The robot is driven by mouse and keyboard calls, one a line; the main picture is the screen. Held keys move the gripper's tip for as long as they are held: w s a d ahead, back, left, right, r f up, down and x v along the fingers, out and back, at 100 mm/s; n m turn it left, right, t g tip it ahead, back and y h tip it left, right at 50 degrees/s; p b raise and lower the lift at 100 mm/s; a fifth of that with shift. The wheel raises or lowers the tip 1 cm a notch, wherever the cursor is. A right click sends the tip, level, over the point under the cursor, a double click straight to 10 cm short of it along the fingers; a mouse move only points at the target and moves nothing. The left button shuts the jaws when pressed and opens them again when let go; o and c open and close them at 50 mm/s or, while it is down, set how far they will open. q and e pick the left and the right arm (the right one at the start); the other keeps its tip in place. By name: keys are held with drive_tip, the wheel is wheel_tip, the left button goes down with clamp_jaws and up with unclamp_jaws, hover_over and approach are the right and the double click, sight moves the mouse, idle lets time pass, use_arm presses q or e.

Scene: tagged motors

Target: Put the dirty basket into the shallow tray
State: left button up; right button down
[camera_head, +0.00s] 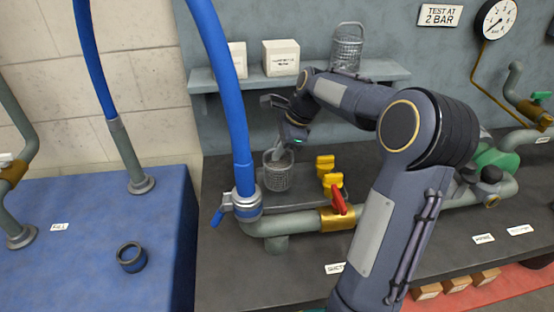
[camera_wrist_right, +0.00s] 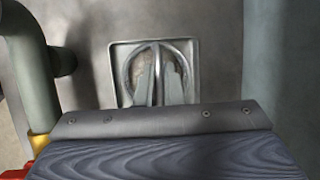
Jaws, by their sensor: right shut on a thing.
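A grey mesh basket (camera_head: 278,175) is at the middle of the dark bench, left of the yellow parts. My right gripper (camera_head: 284,146) is above it, pointing down, shut on its handle. In the right wrist view the fingers (camera_wrist_right: 156,82) close on the upright handle, and the basket's round rim (camera_wrist_right: 128,72) shows brownish patches inside. A square shallow grey tray (camera_wrist_right: 115,60) frames the basket from below in that view. I cannot tell whether the basket touches the tray floor. A second mesh basket (camera_head: 347,48) stands on the wall shelf. My left gripper is not in view.
A pipe with a brass valve and red handle (camera_head: 339,202) runs in front of the basket. A blue hose (camera_head: 232,100) rises at its left. Yellow parts (camera_head: 328,172) stand close on its right. The shelf (camera_head: 257,82) holds white boxes (camera_head: 281,57) above.

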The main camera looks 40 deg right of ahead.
drive_tip(key=shift+w+f, duration=0.15)
drive_tip(key=shift+f, duration=0.05)
drive_tip(key=shift+w+d+f, duration=0.1)
drive_tip(key=shift+w+f, duration=0.05)
drive_tip(key=shift+f, duration=0.75)
drive_tip(key=shift+w+f, duration=0.1)
drive_tip(key=shift+f, duration=0.75)
drive_tip(key=shift+f, duration=0.1)
drive_tip(key=c, duration=1.6)
unclamp_jaws()
drive_tip(key=shift+f, duration=0.1)
drive_tip(key=shift+o, duration=0.2)
drive_tip(key=v, duration=1.2)
drive_tip(key=shift+p, duration=0.45)
